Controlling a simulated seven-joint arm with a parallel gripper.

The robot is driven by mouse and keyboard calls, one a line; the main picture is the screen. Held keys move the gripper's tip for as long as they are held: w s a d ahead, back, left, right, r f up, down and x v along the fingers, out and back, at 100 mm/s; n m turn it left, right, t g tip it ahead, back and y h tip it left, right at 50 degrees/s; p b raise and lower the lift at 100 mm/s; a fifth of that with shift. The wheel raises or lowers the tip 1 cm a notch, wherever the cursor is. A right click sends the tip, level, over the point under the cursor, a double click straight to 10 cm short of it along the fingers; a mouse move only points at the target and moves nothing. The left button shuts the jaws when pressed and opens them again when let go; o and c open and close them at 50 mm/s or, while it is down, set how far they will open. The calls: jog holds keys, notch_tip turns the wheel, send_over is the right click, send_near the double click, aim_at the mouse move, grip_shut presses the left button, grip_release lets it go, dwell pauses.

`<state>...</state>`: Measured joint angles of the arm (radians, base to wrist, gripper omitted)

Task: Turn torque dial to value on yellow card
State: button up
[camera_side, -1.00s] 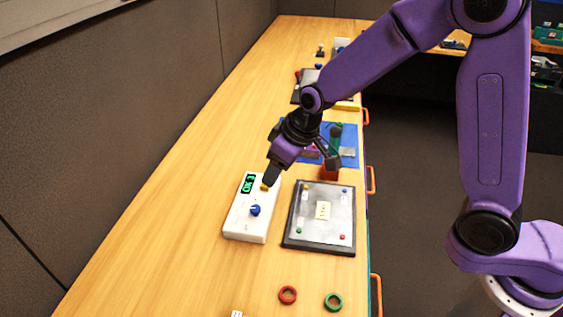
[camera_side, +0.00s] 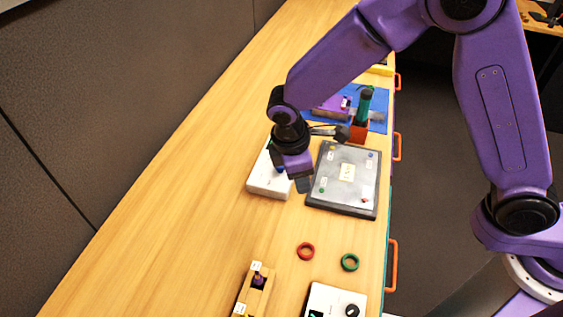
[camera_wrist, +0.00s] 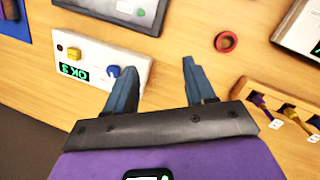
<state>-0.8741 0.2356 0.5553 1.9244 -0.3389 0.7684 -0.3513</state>
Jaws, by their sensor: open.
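A white box (camera_side: 268,187) with a blue dial shows in the side view, partly hidden by my gripper. In the wrist view, the blue dial (camera_wrist: 114,71) sits beside a green display (camera_wrist: 74,71) reading "OK 3" and a yellow button (camera_wrist: 73,54). My gripper (camera_wrist: 155,68) is open and empty; its left finger overlaps the box's end near the blue dial. A white device (camera_side: 335,301) with a black dial and green display is cut off at the side view's bottom. No dial label is readable.
A grey panel (camera_side: 330,197) lies right of the white box. A red ring (camera_side: 306,251) and a green ring (camera_side: 350,262) lie nearer. A yellow rack (camera_side: 250,294) with a purple piece stands at the bottom. The left wooden table is clear.

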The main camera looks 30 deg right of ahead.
aim_at(278, 178)
jog(key=s+a+f+n+t+h, duration=0.1)
jog(key=a+f+n+t+h, duration=0.15)
jog(key=a+n+t, duration=0.35)
jog(key=a+f+n+t+h, duration=0.1)
jog(key=a+n+t+h, duration=0.25)
jog(key=n, duration=0.45)
jog(key=x, duration=1.6)
jog(key=shift+d+f, duration=0.1)
jog(key=shift+d, duration=0.25)
jog(key=shift+m+h, duration=0.3)
jog(key=c, duration=1)
